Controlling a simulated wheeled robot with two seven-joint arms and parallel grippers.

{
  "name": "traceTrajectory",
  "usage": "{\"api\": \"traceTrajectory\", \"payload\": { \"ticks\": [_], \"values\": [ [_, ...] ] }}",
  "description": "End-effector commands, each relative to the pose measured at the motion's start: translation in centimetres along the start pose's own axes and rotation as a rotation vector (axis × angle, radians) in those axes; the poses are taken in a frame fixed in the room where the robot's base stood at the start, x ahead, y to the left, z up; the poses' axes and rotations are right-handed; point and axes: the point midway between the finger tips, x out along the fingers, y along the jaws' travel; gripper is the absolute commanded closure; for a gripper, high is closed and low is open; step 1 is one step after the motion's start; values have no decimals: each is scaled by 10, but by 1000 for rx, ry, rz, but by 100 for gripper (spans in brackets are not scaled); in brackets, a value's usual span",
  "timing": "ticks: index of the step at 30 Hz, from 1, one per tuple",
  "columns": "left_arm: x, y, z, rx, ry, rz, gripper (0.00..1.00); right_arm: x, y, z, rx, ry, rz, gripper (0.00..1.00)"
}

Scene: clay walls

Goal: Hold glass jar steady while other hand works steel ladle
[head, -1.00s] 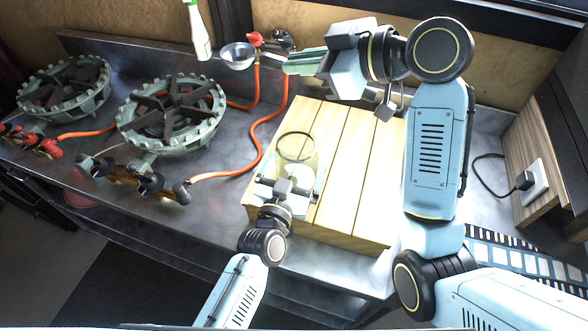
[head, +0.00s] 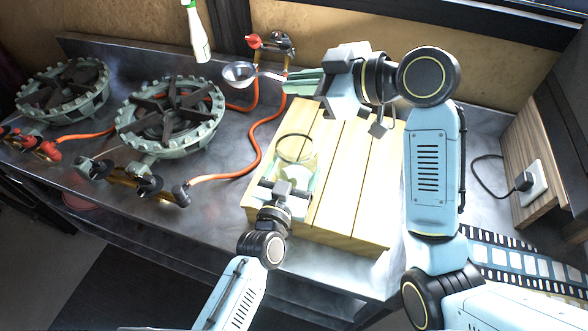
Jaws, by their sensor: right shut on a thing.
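The steel ladle (head: 238,73) is held up above the back of the counter, its bowl pointing left. My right gripper (head: 290,82) is shut on its handle. The glass jar (head: 296,153) stands upright on the wooden board, clear with a dark rim and something pale low inside. My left gripper (head: 289,186) is at the jar's near side. Its fingers reach toward the glass, but its own body hides most of the contact, so I cannot tell whether it grips the jar. The ladle is apart from the jar, behind and left of it.
Slatted wooden board (head: 345,190) lies on the metal counter, clear to the jar's right. Two gas burners (head: 172,118) stand at left, with orange hoses (head: 262,137) running between them and the board. A white-green bottle (head: 197,35) is at the back. A socket (head: 534,179) is at right.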

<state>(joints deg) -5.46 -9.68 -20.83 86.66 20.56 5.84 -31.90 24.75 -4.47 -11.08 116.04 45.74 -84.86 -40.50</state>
Motion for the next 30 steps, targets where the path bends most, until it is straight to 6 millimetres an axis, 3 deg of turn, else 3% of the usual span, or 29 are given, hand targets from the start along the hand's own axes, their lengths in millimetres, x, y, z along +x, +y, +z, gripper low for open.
{"api": "traceTrajectory", "payload": {
  "ticks": [30],
  "values": [
    [0, 0, 1, 2, -1, 0, 57, 27, -14, 66, 2, -2, 0, 100]
  ]
}}
